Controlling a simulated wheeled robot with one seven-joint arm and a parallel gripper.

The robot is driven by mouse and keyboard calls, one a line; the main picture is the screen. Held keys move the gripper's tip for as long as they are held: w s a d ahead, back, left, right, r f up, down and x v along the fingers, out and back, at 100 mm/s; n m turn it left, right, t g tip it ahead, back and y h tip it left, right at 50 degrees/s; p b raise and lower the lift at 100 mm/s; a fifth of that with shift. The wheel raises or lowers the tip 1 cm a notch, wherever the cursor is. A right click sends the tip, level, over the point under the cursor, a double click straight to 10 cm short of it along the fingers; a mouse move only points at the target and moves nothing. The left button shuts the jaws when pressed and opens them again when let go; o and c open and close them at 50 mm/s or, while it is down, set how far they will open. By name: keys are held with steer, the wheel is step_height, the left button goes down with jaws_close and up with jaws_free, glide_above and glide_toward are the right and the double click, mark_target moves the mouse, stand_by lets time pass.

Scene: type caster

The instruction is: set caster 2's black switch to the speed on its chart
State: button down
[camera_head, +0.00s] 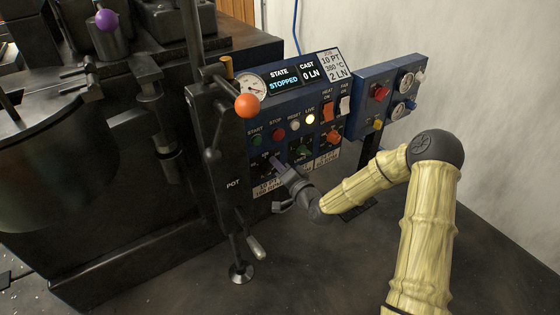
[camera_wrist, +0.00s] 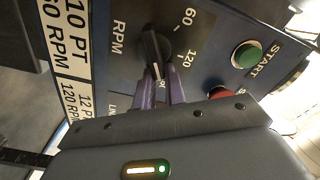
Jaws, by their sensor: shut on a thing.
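The black switch (camera_wrist: 153,48) sits on the blue panel by the word RPM, with 60 and 120 marked around it. My gripper (camera_wrist: 163,92) has its purple fingers shut on the near end of this switch. The switch lies nearly upright in the wrist view; which mark it points to is unclear. In the head view my gripper (camera_head: 277,162) is at the panel's lower left. The job card (camera_head: 334,65) reads 10 PT, 2 LN.
The green START button (camera_wrist: 246,54) and a red button (camera_wrist: 219,92) are close to my fingers. An orange ball lever (camera_head: 247,105) stands left of the panel. The screen (camera_head: 288,78) reads STOPPED. A second blue panel (camera_head: 372,72) is at the right.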

steer(key=shift+s+a+f, duration=0.4)
steer(key=shift+a, duration=0.05)
steer(key=c, duration=1.5)
jaws_free()
steer(key=shift+g, duration=0.3)
steer(key=shift+o, duration=0.2)
steer(key=shift+w+d+r, duration=0.15)
steer(key=shift+d, duration=0.05)
steer(key=p+v, duration=0.4)
steer(key=v, duration=1.3)
steer(key=shift+s+f, duration=0.2)
steer(key=shift+f, duration=0.05)
